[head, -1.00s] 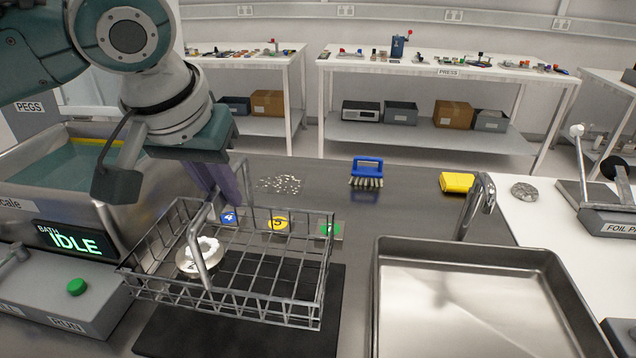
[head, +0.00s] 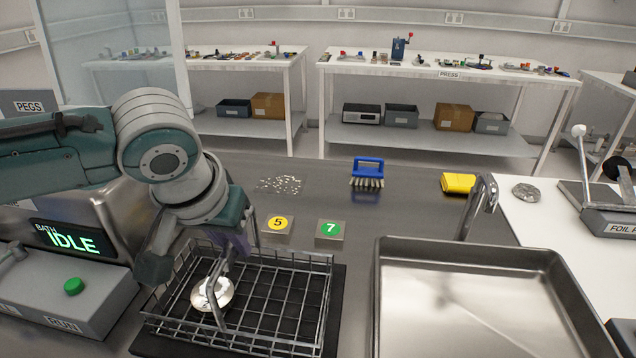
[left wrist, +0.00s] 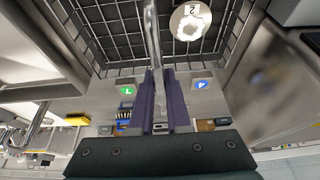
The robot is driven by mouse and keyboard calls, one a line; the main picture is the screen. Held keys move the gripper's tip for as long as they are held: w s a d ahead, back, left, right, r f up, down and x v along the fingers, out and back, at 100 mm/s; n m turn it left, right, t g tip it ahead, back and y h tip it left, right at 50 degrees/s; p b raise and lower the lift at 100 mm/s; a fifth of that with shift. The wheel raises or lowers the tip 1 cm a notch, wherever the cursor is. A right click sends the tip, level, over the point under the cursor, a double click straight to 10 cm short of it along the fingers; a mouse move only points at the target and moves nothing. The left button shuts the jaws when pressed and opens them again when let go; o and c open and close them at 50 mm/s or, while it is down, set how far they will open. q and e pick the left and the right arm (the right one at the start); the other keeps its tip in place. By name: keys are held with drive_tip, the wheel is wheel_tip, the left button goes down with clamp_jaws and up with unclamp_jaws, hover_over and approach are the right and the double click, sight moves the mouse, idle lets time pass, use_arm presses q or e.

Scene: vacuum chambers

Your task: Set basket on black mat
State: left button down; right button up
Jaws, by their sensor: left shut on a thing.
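The wire basket (head: 290,268) sits low over the black mat (head: 334,318), within its area; I cannot tell whether it fully rests on it. A round silvery piece marked 2 (head: 212,293) lies inside, and also shows in the left wrist view (left wrist: 190,22). My left gripper (head: 232,256) is shut on the basket's upright handle (head: 216,290). The handle runs between the purple fingers in the left wrist view (left wrist: 160,100). Part of the handle is hidden by the fingers. My right gripper is not in view.
Small blocks marked 5 (head: 278,225) and 7 (head: 331,230) stand just behind the basket. A metal sink (head: 480,290) with a tap (head: 478,200) is at right. The bath control box (head: 70,300) is at left. A blue brush (head: 367,173) stands farther back.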

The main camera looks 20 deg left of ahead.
use_arm(q)
drive_tip(key=c, duration=1.3)
unclamp_jaws()
drive_tip(key=shift+f, duration=0.15)
drive_tip(key=o, duration=0.4)
drive_tip(key=shift+r, duration=0.35)
drive_tip(key=p+v, duration=0.2)
drive_tip(key=v, duration=0.9)
drive_tip(key=s+d+f+m+h, duration=0.3)
drive_tip(key=s+d, duration=0.4)
drive_tip(key=d, duration=0.1)
drive_tip(key=shift+m+g+y, duration=0.4)
drive_tip(key=shift+m+y, duration=0.4)
drive_tip(key=s+a, duration=0.1)
drive_tip(key=s, duration=0.2)
drive_tip(key=s+a+f, duration=0.1)
drive_tip(key=s, duration=0.2)
drive_tip(key=s+a+f, duration=0.1)
drive_tip(key=s, duration=0.3)
drive_tip(key=shift+s, duration=0.1)
